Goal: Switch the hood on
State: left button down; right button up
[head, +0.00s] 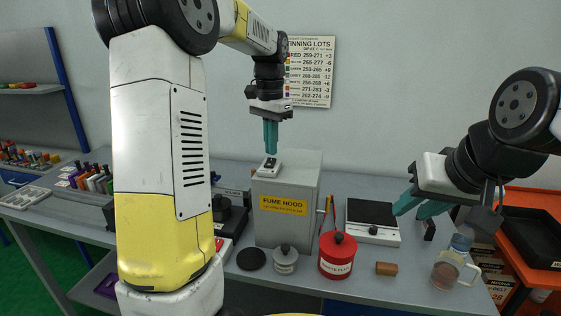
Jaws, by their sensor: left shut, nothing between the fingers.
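The fume hood (286,226) is a grey box with a yellow label reading "FUME HOOD", standing in the middle of the bench. A small white switch unit with a dark rocker (270,164) sits on top of it near the left edge. My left gripper (270,150) points straight down with its teal fingers shut and empty, its tips just above or at the switch; I cannot tell whether they touch. My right gripper (408,208) is over the right part of the bench, beside the scale, its fingers pointing left. They appear slightly apart with nothing visible between them.
A red waste tin (338,256), a small grey lidded pot (285,262) and a black disc (251,259) stand before the hood. A scale (371,217), a brown block (386,269) and a glass mug (446,272) are to the right. My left arm hides much of the left bench.

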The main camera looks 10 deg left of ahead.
aim_at(271, 160)
pick_arm(q)
jog(key=shift+f, duration=0.9)
dwell(0.8)
jog(key=shift+r, duration=3.55)
jog(key=shift+s, duration=0.2)
jog(key=s+d+f+n+t+h, duration=0.1)
jog(key=s+f+n+t, duration=0.1)
jog(key=s, duration=1)
jog(key=s+d+f+n+t+h, duration=0.1)
jog(key=s+f+n+t, duration=0.1)
jog(key=s, duration=0.9)
jog(key=shift+s+f+n+t, duration=0.15)
jog(key=shift+s+n+t, duration=0.25)
jog(key=shift+n+t, duration=0.6)
